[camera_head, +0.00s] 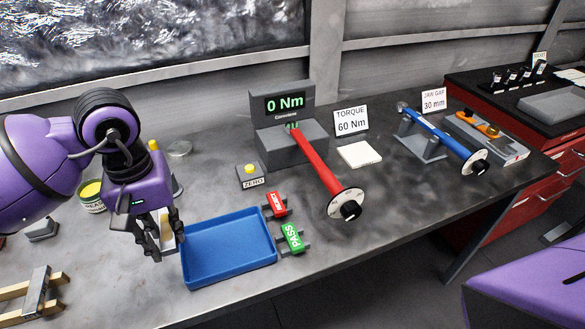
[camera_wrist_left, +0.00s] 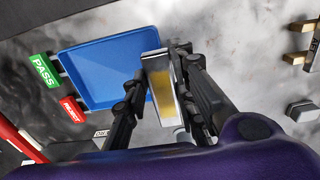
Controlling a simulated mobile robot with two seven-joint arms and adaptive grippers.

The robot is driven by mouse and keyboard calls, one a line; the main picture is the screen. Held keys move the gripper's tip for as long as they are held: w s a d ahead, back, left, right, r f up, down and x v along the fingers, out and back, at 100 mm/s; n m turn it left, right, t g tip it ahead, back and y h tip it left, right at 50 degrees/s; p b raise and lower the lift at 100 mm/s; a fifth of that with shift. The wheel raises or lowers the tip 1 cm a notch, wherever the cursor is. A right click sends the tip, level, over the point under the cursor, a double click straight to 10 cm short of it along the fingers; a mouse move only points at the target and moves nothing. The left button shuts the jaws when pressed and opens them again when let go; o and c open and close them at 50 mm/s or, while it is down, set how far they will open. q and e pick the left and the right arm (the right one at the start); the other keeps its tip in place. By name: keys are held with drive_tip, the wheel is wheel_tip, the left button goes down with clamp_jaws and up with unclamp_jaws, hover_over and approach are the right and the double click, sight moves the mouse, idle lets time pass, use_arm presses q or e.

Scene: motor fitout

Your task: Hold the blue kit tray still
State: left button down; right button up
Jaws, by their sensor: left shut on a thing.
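The blue kit tray (camera_head: 228,268) lies flat and empty on the grey bench, and it also shows in the left wrist view (camera_wrist_left: 105,65). My left gripper (camera_head: 162,240) points down at the tray's left end in the head view. Its fingers are shut on a silver block with a yellow face (camera_wrist_left: 163,85). In the left wrist view the block overlaps the tray's edge; I cannot tell whether it is fixed to the tray or only beside it. My right gripper is out of view.
Red REJECT (camera_head: 276,205) and green PASS (camera_head: 292,238) markers stand close to the tray's right side. A torque tester (camera_head: 283,105) with a red wrench (camera_head: 315,160) is behind them. A wooden rack (camera_head: 35,293) lies at front left. A blue wrench (camera_head: 440,140) rests farther right.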

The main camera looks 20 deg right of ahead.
use_arm(q)
drive_tip(key=d+f, duration=0.1)
drive_tip(key=w+f+b, duration=0.1)
drive_tip(key=f, duration=0.1)
drive_tip(key=d+f, duration=0.1)
drive_tip(key=shift+w+d+f+b, duration=0.15)
drive_tip(key=shift+d+f+b, duration=0.15)
drive_tip(key=shift+d, duration=0.05)
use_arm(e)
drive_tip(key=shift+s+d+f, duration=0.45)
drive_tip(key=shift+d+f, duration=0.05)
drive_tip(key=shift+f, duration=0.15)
